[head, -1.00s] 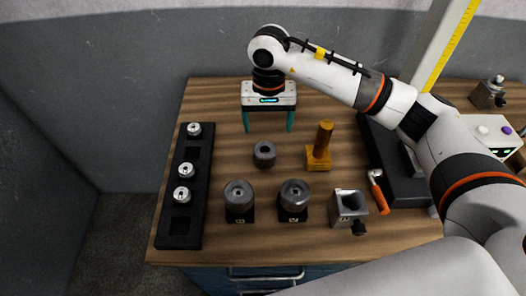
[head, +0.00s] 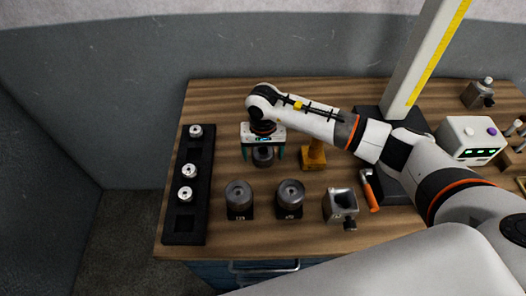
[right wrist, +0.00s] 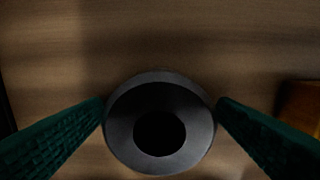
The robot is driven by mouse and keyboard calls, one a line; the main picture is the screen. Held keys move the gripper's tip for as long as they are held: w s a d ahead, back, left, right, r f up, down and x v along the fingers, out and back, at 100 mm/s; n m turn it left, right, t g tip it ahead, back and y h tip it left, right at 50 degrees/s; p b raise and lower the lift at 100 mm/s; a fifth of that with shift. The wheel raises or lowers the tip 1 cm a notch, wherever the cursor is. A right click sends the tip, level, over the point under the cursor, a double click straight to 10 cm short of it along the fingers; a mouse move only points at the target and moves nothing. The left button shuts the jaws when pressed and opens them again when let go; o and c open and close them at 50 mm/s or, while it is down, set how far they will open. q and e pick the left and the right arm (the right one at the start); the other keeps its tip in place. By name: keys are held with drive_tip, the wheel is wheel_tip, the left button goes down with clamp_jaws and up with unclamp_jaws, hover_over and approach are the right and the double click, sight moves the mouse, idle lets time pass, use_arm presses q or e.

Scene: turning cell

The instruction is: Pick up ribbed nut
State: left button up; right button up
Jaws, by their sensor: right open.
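The ribbed nut (head: 263,157) is a dark grey ring with a hole, standing on the wooden table. In the right wrist view the nut (right wrist: 118,128) sits low in the middle, its round hole facing the camera. My right gripper (head: 263,153) is directly over the nut, pointing down. Its green fingers are open, one on each side of the nut, and nothing is lifted. In the right wrist view the fingertips are close to the nut's left and right edges; whether they touch it I cannot tell. My left gripper is not in view.
A black rack (head: 174,226) with several small metal parts stands at left. Two dark round parts (head: 239,194) (head: 290,193) on black bases and a grey block (head: 342,203) stand in front. An orange-brown tool (head: 314,157) is close to the right of the gripper. An orange-handled tool (head: 370,194) lies further right.

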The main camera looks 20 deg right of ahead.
drive_tip(key=c, duration=1.1)
